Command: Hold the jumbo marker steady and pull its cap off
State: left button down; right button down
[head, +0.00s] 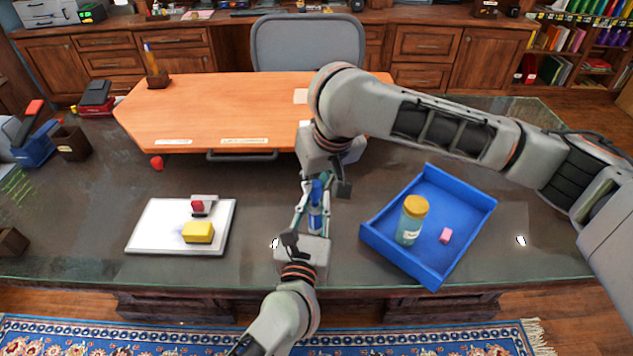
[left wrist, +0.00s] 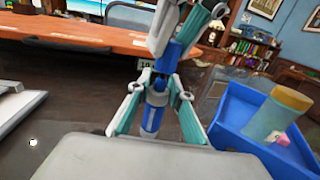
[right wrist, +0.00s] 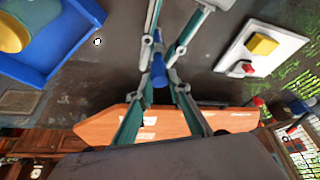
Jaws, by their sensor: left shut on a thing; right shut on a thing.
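My left gripper (head: 305,208) reaches up from the front and is shut on the marker's body, which also shows in the left wrist view (left wrist: 151,120). My right gripper (head: 319,184) comes from the back and is shut on the marker's blue upper end, the cap (left wrist: 171,55). The cap also shows in the right wrist view (right wrist: 158,72).
A blue tray (head: 474,221) to the right holds a yellow-lidded jar (head: 411,220) and a pink block (head: 445,236). A white board (head: 151,233) to the left carries a yellow block (head: 198,232) and a red-and-grey item (head: 199,206). An orange desktop panel (head: 220,105) lies behind.

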jog(key=shift+r, duration=0.35)
jog(key=shift+r, duration=0.1)
jog(key=shift+r, duration=0.5)
pick_arm(q)
jog(key=c, duration=1.7)
grip_release()
jog(key=s, duration=0.4)
jog(key=s+a, duration=0.1)
jog(key=s, duration=0.3)
jog(key=s+a, duration=0.1)
jog(key=s, duration=0.2)
jog(key=shift+s, duration=0.4)
